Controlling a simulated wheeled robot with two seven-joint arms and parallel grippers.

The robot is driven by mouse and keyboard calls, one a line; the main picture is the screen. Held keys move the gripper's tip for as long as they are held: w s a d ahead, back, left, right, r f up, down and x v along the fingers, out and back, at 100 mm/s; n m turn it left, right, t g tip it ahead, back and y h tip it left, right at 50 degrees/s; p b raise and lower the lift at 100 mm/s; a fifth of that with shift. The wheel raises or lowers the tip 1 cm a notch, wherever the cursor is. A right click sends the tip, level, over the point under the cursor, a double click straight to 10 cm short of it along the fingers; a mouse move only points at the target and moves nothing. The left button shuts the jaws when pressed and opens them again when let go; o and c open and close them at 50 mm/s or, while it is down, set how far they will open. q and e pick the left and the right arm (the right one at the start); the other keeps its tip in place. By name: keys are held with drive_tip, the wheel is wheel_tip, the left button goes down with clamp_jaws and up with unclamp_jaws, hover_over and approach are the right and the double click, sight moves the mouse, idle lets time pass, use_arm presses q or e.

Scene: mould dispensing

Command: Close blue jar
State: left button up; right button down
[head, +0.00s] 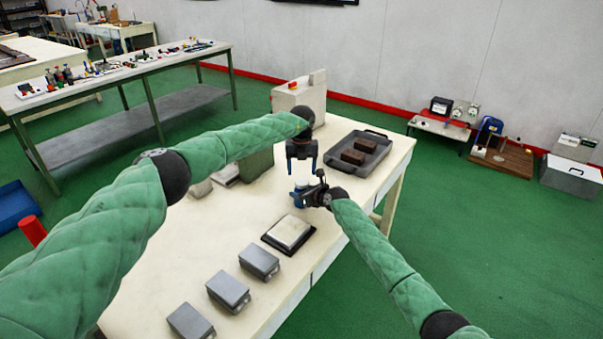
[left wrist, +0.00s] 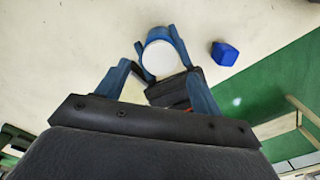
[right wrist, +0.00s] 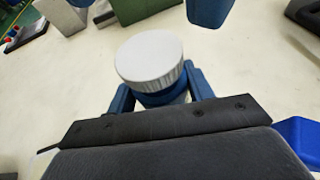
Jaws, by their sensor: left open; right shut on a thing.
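The blue jar (head: 297,198) stands on the white table, with a white ribbed lid (right wrist: 150,58) on its top. The lid shows as a pale disc in the left wrist view (left wrist: 160,58). I cannot tell whether it is fully tightened. My right gripper (right wrist: 160,90) is shut around the jar's body below the lid; it also shows in the head view (head: 312,196). My left gripper (head: 301,166) points down above the jar, open and empty, its blue fingers apart from the lid. The jar's lower body is mostly hidden by the right gripper.
A small blue block-like object (left wrist: 225,54) sits on the table beside the jar. A scale-like black and white plate (head: 289,233) and several grey boxes (head: 259,262) lie nearer. A dark tray (head: 372,141) with brown blocks and a beige machine (head: 290,97) stand at the back.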

use_arm(q)
drive_tip(key=shift+c, duration=0.4)
drive_tip(key=shift+f, duration=0.2)
drive_tip(key=shift+s+d, duration=0.1)
drive_tip(key=shift+d, duration=0.05)
drive_tip(key=shift+d+r+n+h, duration=0.3)
drive_tip(key=shift+r, duration=0.55)
drive_tip(key=n, duration=0.1)
drive_tip(key=r+n, duration=0.1)
drive_tip(key=n, duration=0.1)
drive_tip(key=shift+w+r, duration=0.2)
drive_tip(key=shift+r, duration=0.1)
drive_tip(key=n, duration=0.2)
drive_tip(key=shift+a+r+n, duration=0.2)
drive_tip(key=shift+r+n, duration=0.05)
drive_tip(key=shift+n, duration=0.05)
drive_tip(key=n, duration=0.4)
drive_tip(key=shift+s+a, duration=0.1)
drive_tip(key=shift+a, duration=0.1)
drive_tip(key=shift+f, duration=0.1)
